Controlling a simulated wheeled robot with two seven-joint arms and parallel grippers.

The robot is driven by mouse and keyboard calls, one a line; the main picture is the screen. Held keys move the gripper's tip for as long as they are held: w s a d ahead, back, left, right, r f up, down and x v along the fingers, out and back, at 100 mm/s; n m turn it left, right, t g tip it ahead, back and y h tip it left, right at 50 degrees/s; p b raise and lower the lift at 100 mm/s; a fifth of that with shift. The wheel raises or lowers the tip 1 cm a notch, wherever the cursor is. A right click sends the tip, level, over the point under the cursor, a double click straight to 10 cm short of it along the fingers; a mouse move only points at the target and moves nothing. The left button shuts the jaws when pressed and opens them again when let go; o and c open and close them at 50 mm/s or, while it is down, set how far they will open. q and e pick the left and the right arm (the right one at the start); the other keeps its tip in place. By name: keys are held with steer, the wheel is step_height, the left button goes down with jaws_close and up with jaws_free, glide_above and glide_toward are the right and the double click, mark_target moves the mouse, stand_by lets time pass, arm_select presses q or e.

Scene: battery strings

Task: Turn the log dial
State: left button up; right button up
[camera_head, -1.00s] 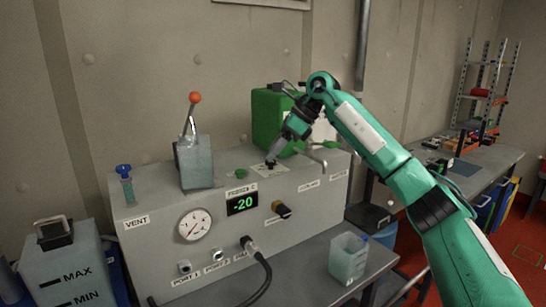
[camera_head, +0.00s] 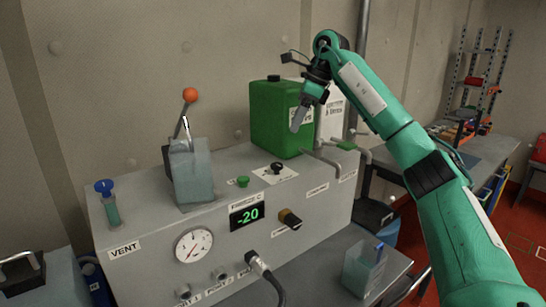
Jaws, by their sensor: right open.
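A small black dial (camera_head: 277,168) stands on a white marked plate on top of the grey console (camera_head: 235,170). I cannot read its marks. My right gripper (camera_head: 297,120) is above and a little right of this dial, in front of the green canister, and clear of the dial. It is open and seen nearly side-on, with nothing visible in it. A black and yellow knob (camera_head: 290,219) is on the console's front, right of the display (camera_head: 247,215), which reads -20. My left gripper is out of view.
A green button (camera_head: 242,181) and an orange-tipped lever (camera_head: 189,96) are left of the dial. The green canister (camera_head: 270,120) and metal pipes (camera_head: 322,160) stand behind and right. A gauge (camera_head: 194,245) and cable (camera_head: 262,268) are on the front. A clear container (camera_head: 362,270) stands lower right.

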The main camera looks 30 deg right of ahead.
steer(key=p, duration=0.1)
glide_toward(278, 164)
steer(key=p+x, duration=0.1)
steer(key=x, duration=0.6)
steer(key=shift+a+f, duration=0.25)
steer(key=shift+w+a+f+p, duration=0.1)
steer(key=shift+f+p, duration=0.2)
steer(key=shift+f, duration=0.05)
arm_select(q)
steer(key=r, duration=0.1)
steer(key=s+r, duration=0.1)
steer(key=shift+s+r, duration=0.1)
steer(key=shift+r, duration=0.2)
arm_select(e)
steer(key=shift+c, duration=0.4)
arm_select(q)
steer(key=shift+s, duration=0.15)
arm_select(e)
steer(key=c, duration=0.9)
